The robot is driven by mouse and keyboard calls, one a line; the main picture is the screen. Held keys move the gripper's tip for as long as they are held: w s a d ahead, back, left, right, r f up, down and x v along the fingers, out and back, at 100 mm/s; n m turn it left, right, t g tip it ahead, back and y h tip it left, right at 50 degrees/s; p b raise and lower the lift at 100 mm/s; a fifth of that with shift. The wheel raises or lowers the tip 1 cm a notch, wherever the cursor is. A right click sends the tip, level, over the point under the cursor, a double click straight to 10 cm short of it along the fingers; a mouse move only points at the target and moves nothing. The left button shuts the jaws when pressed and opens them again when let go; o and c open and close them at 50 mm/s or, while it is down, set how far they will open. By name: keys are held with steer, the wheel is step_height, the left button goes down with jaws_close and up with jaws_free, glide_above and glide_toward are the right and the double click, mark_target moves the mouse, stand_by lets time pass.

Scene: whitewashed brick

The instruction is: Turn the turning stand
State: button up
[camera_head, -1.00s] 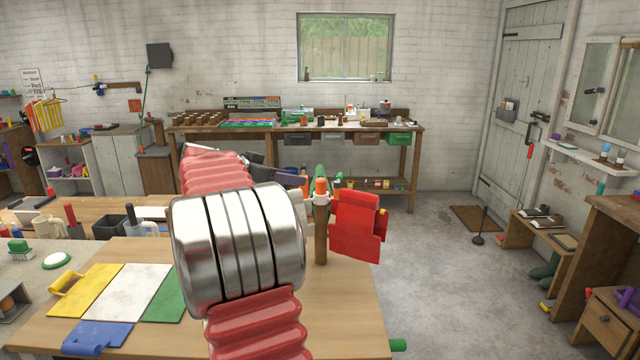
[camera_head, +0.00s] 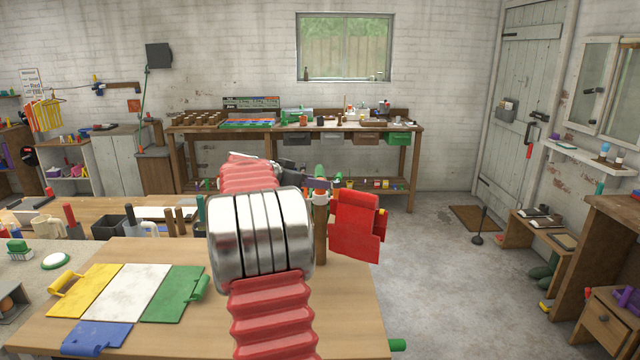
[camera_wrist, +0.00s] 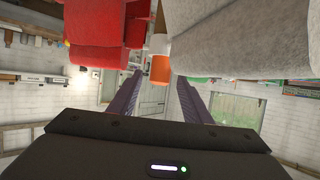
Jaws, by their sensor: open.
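The turning stand shows as a wooden post (camera_head: 320,240) near the far right of the front table, partly hidden by my arm. A red cloth-like item (camera_head: 355,228) hangs on its right side, and a green part (camera_head: 319,171) shows at its top. In the wrist view the red item (camera_wrist: 95,30) is at upper left, a grey cloth-like piece (camera_wrist: 235,40) at upper right, and an orange and white piece (camera_wrist: 159,62) between them. My gripper (camera_wrist: 160,78) is open, its fingers pointing at that orange piece. Whether they touch anything I cannot tell.
Yellow, white, green and blue panels (camera_head: 128,290) lie on the front table, left of my arm. A workbench (camera_head: 330,128) stands along the back wall.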

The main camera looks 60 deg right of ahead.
steer(key=shift+x, duration=1.65)
steer(key=shift+c, duration=0.5)
jaws_close()
